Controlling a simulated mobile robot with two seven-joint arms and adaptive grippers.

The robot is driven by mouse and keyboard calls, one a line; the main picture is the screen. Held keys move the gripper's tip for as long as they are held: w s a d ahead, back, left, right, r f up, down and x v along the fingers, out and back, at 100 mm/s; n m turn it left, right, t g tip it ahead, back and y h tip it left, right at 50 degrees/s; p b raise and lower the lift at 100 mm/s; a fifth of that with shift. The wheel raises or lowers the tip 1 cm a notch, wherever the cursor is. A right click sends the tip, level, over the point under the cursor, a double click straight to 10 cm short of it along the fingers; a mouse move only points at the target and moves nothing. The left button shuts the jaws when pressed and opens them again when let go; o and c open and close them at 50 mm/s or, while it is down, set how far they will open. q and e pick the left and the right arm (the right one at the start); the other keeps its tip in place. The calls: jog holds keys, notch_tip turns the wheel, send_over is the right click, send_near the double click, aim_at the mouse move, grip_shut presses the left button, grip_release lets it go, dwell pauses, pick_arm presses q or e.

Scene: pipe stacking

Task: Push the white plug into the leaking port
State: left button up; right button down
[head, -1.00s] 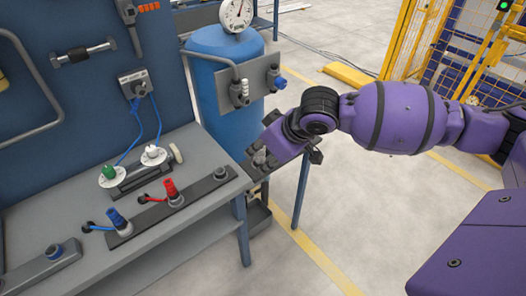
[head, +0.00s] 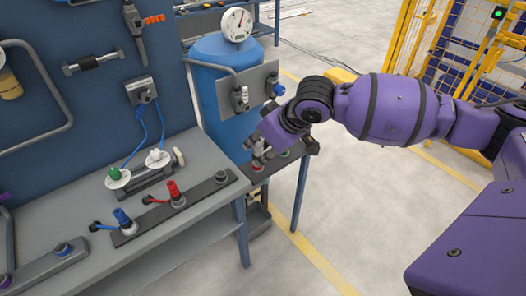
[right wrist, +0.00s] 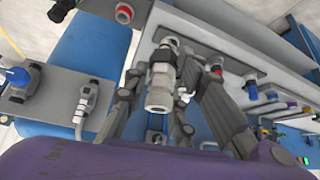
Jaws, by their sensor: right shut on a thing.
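My right gripper (head: 257,153) is at the right end of the bench, over the small dark port rail. In the right wrist view its fingers (right wrist: 158,98) are closed around a pale grey-white fitting (right wrist: 159,88), which may be the white plug. The rail has a red-ringed port (head: 257,167) just below the gripper and a green one (head: 285,153) to its right. A red-ringed port (right wrist: 124,13) also shows in the right wrist view, apart from the fitting. I see no visible leak. My left gripper is out of view.
A blue tank (head: 218,60) with a gauge (head: 236,24) and a grey valve panel (head: 258,78) stands behind the gripper. Open floor lies to the right.

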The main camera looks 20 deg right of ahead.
aim_at(261, 141)
jog(key=shift+r+p, duration=0.6)
jog(key=shift+r, duration=1.35)
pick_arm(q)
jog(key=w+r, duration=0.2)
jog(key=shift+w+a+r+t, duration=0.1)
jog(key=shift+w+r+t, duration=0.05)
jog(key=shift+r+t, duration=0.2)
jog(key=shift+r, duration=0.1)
